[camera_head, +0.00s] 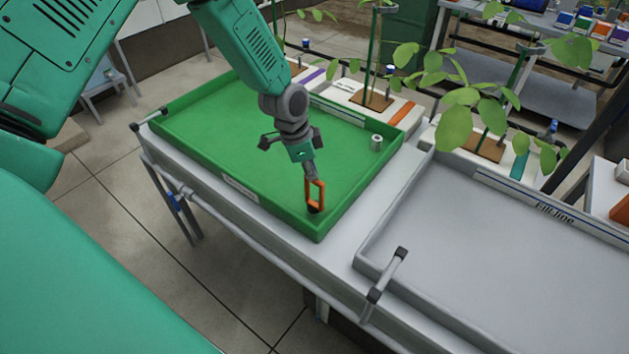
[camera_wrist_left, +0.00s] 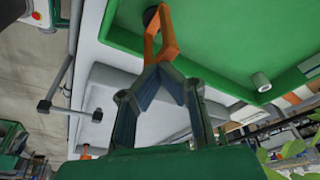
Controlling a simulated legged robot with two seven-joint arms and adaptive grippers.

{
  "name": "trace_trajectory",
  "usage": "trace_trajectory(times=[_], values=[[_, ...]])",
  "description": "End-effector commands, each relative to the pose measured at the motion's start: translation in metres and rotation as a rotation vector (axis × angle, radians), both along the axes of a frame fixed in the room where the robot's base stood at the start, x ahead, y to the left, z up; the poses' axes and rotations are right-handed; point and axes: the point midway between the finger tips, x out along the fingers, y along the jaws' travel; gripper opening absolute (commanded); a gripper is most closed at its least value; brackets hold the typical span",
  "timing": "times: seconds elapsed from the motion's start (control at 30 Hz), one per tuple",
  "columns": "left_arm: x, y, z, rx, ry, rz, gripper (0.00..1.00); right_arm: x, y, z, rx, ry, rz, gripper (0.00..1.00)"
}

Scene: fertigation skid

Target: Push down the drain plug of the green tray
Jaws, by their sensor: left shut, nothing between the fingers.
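The green tray (camera_head: 215,135) lies on the grey bench. Its drain plug, an orange loop handle (camera_head: 322,190) on a black base (camera_head: 313,208), stands near the tray's front right corner. It also shows in the left wrist view (camera_wrist_left: 170,40), with its black base (camera_wrist_left: 151,14) on the green floor. My left gripper (camera_head: 309,178) is shut and empty, pointing down at the top of the handle. In the wrist view its fingertips (camera_wrist_left: 163,72) meet at the handle's near end; I cannot tell whether they touch it. My right gripper is not in view.
A small pale cylinder (camera_head: 376,142) stands in the tray near its right wall. A grey tray (camera_head: 500,270) with a black-ended handle (camera_head: 388,274) lies to the right. Leafy plants (camera_head: 470,105) stand behind. The tray's floor around the plug is clear.

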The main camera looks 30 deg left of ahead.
Motion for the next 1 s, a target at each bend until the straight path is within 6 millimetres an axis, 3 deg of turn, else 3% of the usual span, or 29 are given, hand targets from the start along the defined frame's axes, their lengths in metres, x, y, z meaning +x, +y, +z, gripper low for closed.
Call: trace_trajectory(times=[0.27, 0.7, 1.0], values=[[0.000, 0.000, -0.002, 0.001, 0.001, 0.000, 0.00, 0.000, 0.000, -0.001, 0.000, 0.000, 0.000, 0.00], [-0.001, 0.000, -0.047, 0.001, 0.006, -0.001, 0.00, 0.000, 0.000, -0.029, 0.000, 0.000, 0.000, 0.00], [-0.002, 0.001, -0.049, 0.002, 0.012, -0.001, 0.00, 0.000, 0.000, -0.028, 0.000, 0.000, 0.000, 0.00]])
